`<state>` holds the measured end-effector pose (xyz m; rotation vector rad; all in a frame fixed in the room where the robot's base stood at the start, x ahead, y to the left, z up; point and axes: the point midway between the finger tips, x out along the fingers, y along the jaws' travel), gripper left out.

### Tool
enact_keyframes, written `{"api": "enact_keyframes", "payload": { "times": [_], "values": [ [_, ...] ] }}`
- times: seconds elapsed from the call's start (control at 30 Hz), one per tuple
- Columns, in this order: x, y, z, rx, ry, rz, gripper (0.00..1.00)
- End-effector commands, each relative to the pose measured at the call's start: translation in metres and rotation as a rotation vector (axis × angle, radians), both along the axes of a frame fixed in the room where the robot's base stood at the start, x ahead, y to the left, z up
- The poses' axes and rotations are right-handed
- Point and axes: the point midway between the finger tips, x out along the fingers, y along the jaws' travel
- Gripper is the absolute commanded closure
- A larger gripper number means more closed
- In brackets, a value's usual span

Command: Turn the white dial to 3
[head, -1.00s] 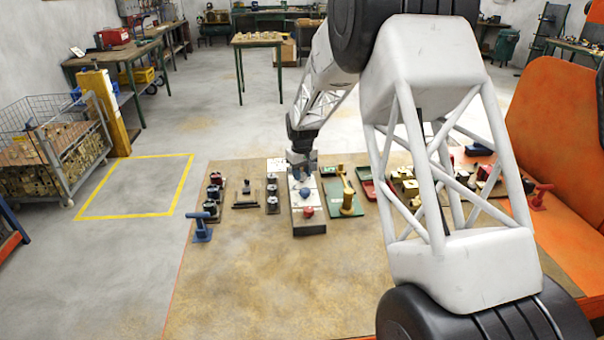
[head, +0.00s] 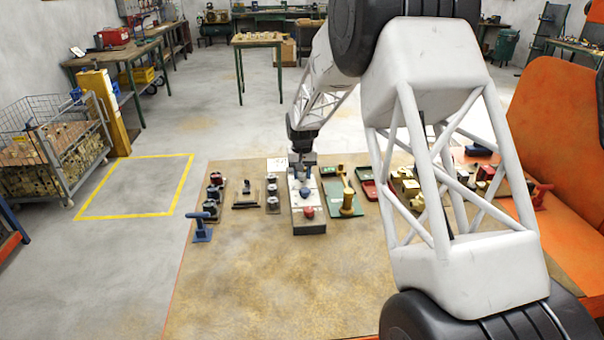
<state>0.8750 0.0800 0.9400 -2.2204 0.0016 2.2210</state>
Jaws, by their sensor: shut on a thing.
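A light panel with a grey front (head: 309,229) stands on the brown table. It carries a blue knob (head: 305,191) and, nearer me, a red knob (head: 308,211). My gripper (head: 302,172) points down at the panel's far end, beyond the blue knob. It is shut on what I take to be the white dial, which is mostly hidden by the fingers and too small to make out. The dial's numbers and its setting cannot be read from here.
The table's near part (head: 270,285) is clear.

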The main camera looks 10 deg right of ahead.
Motion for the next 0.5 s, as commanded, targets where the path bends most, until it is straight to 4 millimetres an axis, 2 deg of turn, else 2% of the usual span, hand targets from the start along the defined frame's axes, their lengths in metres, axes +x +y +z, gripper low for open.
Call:
{"api": "enact_keyframes", "payload": {
  "times": [0.1,0.13,0.27,0.5],
  "values": [
    [0.0004,0.0000,0.0013,0.000,-0.001,0.000,0.90],
    [0.0004,0.0000,0.0013,0.000,-0.002,0.001,0.61],
    [0.0003,0.0000,0.0009,0.000,-0.001,0.001,0.42],
    [0.0001,0.0000,0.0005,0.000,-0.001,0.001,0.40]
  ]
}}
